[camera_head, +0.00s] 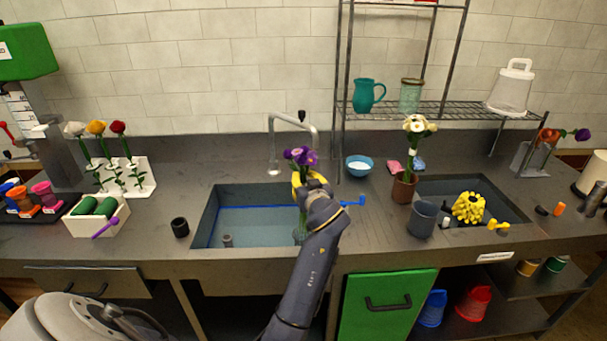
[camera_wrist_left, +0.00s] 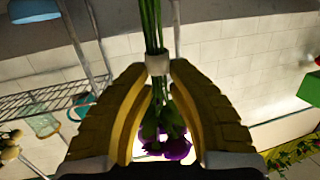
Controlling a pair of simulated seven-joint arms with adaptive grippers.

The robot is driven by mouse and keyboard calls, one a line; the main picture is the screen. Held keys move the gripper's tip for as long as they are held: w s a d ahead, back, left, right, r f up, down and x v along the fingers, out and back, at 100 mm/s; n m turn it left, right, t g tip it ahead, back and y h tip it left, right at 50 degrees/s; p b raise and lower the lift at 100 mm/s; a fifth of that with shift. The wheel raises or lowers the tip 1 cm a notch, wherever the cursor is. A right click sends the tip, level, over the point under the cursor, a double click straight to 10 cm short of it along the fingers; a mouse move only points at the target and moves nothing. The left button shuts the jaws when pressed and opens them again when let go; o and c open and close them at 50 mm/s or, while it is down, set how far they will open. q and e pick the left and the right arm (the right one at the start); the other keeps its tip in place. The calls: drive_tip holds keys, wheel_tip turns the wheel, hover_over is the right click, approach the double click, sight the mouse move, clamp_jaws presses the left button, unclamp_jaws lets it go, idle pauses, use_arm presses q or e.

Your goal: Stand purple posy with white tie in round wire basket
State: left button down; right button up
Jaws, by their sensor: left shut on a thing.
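The purple posy (camera_head: 301,156) is upright over the left sink basin, its purple blooms at the top and green stems hanging below. My left gripper (camera_head: 312,181) is shut on it. In the left wrist view the yellow fingers close around the posy just beside its white tie (camera_wrist_left: 158,63), with the stems (camera_wrist_left: 151,25) on one side and the purple blooms (camera_wrist_left: 176,148) on the other. The lower stems are partly hidden by my arm in the head view. I cannot make out a round wire basket for certain. My right gripper is not in view.
A brown pot with white flowers (camera_head: 404,190) and a grey cup (camera_head: 422,220) stand right of the left basin (camera_head: 232,222). A blue bowl (camera_head: 358,166) is behind. A yellow object (camera_head: 468,207) is at the right basin. The wire shelf (camera_head: 450,108) rises behind.

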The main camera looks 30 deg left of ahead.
use_arm(q)
drive_tip(key=shift+s+d+f, duration=0.15)
drive_tip(key=shift+s+f, duration=0.05)
drive_tip(key=shift+f, duration=1.5)
drive_tip(key=shift+s+d+f, duration=0.1)
drive_tip(key=shift+s+f, duration=0.05)
drive_tip(key=shift+f, duration=1.7)
drive_tip(key=c, duration=0.6)
unclamp_jaws()
